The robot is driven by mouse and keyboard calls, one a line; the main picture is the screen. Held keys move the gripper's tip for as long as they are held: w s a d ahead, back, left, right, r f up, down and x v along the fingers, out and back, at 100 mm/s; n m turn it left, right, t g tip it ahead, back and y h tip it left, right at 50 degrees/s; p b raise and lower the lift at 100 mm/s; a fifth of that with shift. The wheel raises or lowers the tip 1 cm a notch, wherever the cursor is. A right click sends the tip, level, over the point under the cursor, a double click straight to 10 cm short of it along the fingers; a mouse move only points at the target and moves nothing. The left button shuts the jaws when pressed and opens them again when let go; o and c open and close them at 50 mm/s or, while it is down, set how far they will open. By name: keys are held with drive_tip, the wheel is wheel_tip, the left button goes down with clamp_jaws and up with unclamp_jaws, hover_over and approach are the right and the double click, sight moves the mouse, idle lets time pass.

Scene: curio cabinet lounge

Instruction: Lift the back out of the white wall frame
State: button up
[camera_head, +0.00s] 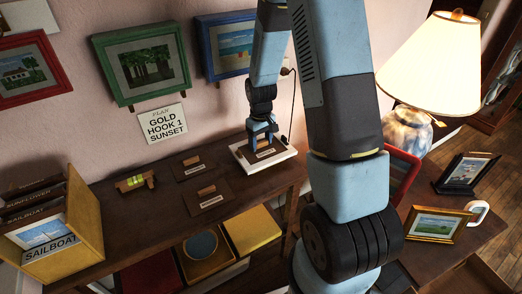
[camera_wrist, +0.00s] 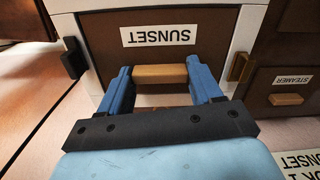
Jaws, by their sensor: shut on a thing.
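The white wall frame (camera_head: 281,161) lies face down on the right end of the brown console. In the wrist view the white frame (camera_wrist: 247,40) surrounds a brown back (camera_wrist: 103,32) labelled SUNSET, which has a wooden handle (camera_wrist: 160,73). My gripper (camera_head: 262,138) is above the frame, and in the wrist view my gripper (camera_wrist: 160,76) has its blue fingers shut on the two ends of that handle. A dark clip (camera_wrist: 73,57) is on the left of the frame and a brown clip (camera_wrist: 240,68) on the right. I cannot tell whether the back is raised.
Two loose brown backs (camera_head: 212,193) with handles lie left of the frame, near a small level (camera_head: 136,181). A yellow holder (camera_head: 88,222) with labelled pictures stands at the left. A sign (camera_head: 163,124) reads GOLD HOOK 1 SUNSET. A lamp (camera_head: 433,60) stands at the right.

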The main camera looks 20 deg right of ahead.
sight(261, 142)
drive_tip(key=shift+r, duration=0.8)
idle(0.6)
drive_tip(key=shift+r, duration=1.7)
